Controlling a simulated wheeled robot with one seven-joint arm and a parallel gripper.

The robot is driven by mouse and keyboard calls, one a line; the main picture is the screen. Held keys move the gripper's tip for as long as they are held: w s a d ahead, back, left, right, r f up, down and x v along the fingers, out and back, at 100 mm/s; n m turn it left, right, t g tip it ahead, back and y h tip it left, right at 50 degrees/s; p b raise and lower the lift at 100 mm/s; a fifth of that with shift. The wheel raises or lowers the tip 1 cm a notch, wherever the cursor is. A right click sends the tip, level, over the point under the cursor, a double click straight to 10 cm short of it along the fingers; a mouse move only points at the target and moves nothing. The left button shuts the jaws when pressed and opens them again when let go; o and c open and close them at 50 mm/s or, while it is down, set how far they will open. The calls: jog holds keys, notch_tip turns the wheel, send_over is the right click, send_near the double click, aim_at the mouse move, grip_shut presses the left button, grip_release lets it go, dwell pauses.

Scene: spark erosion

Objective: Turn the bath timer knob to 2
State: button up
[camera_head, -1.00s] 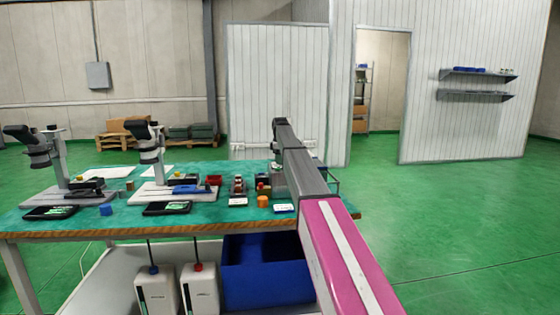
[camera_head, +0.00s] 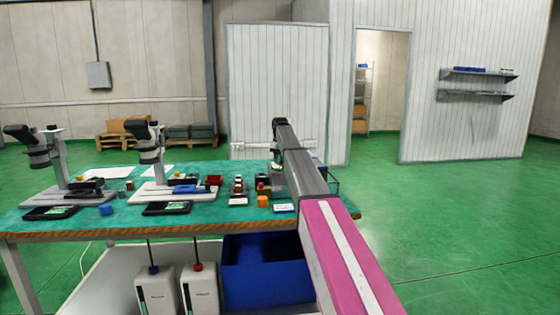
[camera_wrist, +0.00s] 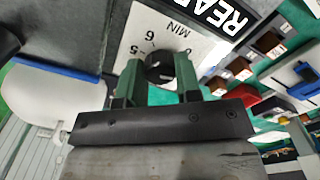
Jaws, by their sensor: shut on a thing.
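The bath timer knob (camera_wrist: 158,68) is a dark round knob on a white dial plate (camera_wrist: 143,32) in the wrist view. The plate carries numbers, of which a 5 and a 6 show, and the word MIN. My gripper (camera_wrist: 157,75) has its two green fingers on either side of the knob and is shut on it. The fingers and the knob hide part of the dial, and I cannot tell where the knob points. In the head view my arm hides the knob and my gripper.
The teal bench (camera_head: 120,222) holds two microscope-like stands (camera_head: 150,155), an orange block (camera_head: 262,201) and small trays. A blue bin (camera_head: 265,275) and two white bottles (camera_head: 200,290) are below. Green floor to the right is clear. A black sign (camera_wrist: 215,15) adjoins the dial.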

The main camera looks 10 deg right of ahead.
jog(key=m, duration=0.5)
jog(key=shift+m, duration=0.3)
jog(key=m, duration=0.5)
dwell(0.4)
jog(key=o, duration=0.9)
notch_tip(320, 180, up, 11)
jog(key=shift+f, duration=0.1)
